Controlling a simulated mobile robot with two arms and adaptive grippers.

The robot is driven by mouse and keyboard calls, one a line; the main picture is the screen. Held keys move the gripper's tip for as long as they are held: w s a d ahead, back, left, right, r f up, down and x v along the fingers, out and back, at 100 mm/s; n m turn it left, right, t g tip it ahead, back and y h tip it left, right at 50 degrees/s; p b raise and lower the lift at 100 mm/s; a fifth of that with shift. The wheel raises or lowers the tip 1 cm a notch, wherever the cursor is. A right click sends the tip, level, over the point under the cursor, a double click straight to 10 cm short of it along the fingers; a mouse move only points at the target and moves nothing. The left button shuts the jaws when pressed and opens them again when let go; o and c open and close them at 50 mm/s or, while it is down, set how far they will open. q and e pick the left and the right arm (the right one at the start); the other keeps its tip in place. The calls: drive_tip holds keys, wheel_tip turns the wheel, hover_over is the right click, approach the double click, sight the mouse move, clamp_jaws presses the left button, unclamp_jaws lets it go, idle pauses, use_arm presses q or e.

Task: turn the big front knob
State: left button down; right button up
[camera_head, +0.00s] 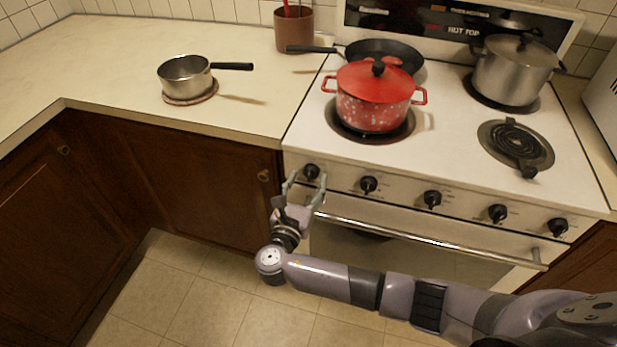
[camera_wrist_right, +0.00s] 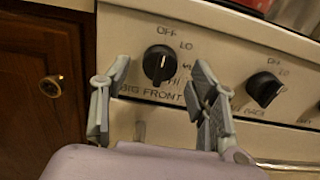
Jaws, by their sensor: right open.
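The big front knob (camera_head: 311,172) is the leftmost black knob on the stove's front panel. In the right wrist view it (camera_wrist_right: 160,63) sits above the printed label "BIG FRONT", with its pointer ridge roughly vertical and "OFF" printed above it. My right gripper (camera_head: 306,182) is open at the knob. In the wrist view its two fingers (camera_wrist_right: 160,78) stand on the left and right of the knob with visible gaps, apart from it. How far the fingertips are from the panel is hard to tell. My left gripper is not in view.
Several more black knobs, the nearest (camera_head: 369,184), line the panel to the right. The oven handle (camera_head: 430,238) runs below. A red pot (camera_head: 374,97), a black pan (camera_head: 384,53) and a steel pot (camera_head: 513,72) stand on the stove. A saucepan (camera_head: 186,77) sits on the left counter.

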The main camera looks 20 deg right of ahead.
drive_tip(key=shift+x, duration=0.9)
drive_tip(key=c, duration=1.2)
drive_tip(key=shift+f+m, duration=0.1)
drive_tip(key=shift+m, duration=0.3)
drive_tip(key=m+b, duration=0.1)
drive_tip(key=m, duration=0.2)
drive_tip(key=shift+f+m+b, duration=0.1)
drive_tip(key=shift+m+b, duration=1.3)
drive_tip(key=shift+m, duration=1.1)
